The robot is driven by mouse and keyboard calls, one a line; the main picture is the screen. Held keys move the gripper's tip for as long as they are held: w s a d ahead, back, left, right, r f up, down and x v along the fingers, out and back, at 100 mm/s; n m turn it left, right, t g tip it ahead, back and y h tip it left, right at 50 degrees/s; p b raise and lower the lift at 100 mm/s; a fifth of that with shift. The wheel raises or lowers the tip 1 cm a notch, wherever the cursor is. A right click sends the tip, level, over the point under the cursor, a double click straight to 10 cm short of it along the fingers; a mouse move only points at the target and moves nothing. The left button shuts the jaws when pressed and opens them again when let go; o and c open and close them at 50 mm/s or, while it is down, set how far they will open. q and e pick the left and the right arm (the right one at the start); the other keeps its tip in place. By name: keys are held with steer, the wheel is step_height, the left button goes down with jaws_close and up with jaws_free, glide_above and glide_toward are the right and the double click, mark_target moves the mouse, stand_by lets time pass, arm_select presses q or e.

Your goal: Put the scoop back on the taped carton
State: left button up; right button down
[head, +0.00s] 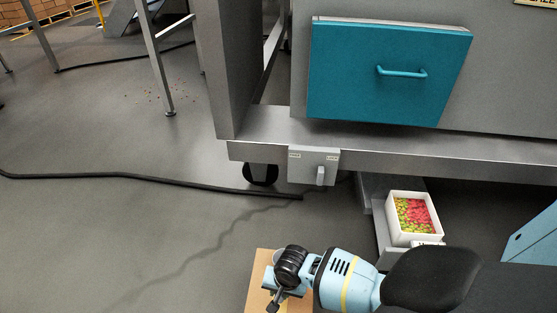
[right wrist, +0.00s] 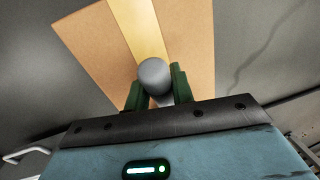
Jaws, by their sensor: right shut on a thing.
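The taped carton (right wrist: 92,38) is brown with a yellow tape strip down its middle, and it fills the upper middle of the right wrist view. In the head view the carton (head: 254,292) is at the bottom edge, partly covered by my right arm. My right gripper (right wrist: 157,85) has its green fingers shut on a grey rounded piece, apparently the scoop (right wrist: 154,74), over the carton. The rest of the scoop is hidden, and I cannot tell whether it touches the carton. My left gripper is not in view.
A white bin of red, yellow and green candies (head: 393,229) stands right of the carton under the machine. A grey machine with a teal drawer (head: 350,75) stands behind. A black cable (head: 130,177) crosses the floor. Open floor lies to the left.

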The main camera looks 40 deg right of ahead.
steer(key=c, duration=1.2)
jaws_free()
arm_select(q)
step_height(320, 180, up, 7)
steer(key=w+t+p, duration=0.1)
steer(key=p, duration=0.5)
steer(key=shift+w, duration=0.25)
arm_select(e)
steer(key=r, duration=0.4)
steer(key=s+r, duration=0.1)
steer(key=r, duration=0.3)
steer(key=s+r, duration=0.1)
steer(key=r, duration=0.3)
steer(key=shift+d, duration=0.4)
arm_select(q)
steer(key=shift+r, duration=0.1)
